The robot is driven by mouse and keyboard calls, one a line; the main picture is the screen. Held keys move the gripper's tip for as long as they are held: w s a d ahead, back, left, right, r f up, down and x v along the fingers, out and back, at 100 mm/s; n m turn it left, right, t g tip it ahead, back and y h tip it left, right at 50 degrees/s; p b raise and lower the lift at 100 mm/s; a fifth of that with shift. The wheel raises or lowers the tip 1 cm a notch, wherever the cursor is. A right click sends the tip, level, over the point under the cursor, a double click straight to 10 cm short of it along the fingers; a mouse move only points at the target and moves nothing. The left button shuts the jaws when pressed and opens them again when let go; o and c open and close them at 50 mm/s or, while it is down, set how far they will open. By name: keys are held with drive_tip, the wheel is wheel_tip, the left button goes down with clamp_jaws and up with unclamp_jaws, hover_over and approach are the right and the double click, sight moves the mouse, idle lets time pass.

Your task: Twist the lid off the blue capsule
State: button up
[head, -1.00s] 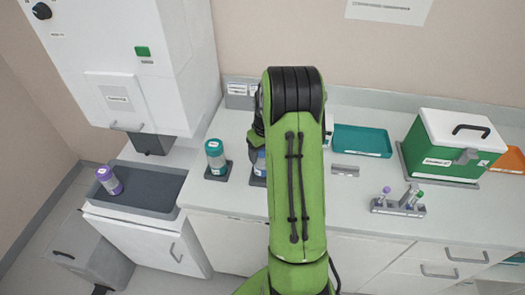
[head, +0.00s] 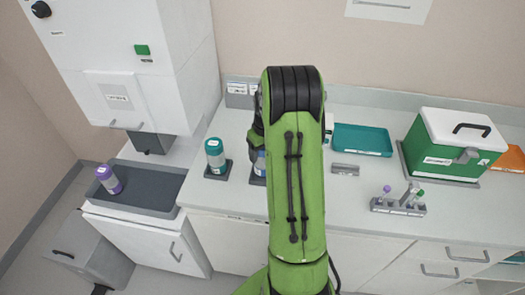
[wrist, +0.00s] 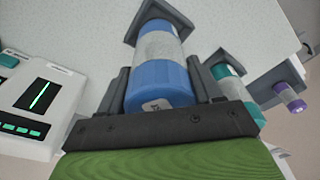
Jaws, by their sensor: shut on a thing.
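The blue capsule (wrist: 158,48) stands in a dark square holder (wrist: 181,14) on the counter. Its blue lid (wrist: 158,82) is toward the wrist camera, with a small label on top. My gripper (wrist: 160,85) is shut on the blue lid, one finger on each side. The lid appears to be on the capsule's body, with no gap visible between them. In the head view my green arm hides most of the blue capsule (head: 260,165) and my gripper; only a sliver shows left of the arm.
A teal-lidded capsule (head: 215,152) stands in a holder just left of the blue one. A purple-lidded capsule (head: 108,178) is on a dark tray (head: 155,190) at far left. A teal tray (head: 362,140), a tube rack (head: 398,206) and a green-white box (head: 450,145) stand to the right.

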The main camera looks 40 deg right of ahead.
drive_tip(key=shift+f+b, duration=0.35)
drive_tip(key=shift+f, duration=0.2)
drive_tip(key=shift+f+b, duration=0.6)
drive_tip(key=shift+f, duration=0.05)
drive_tip(key=shift+c, duration=0.6)
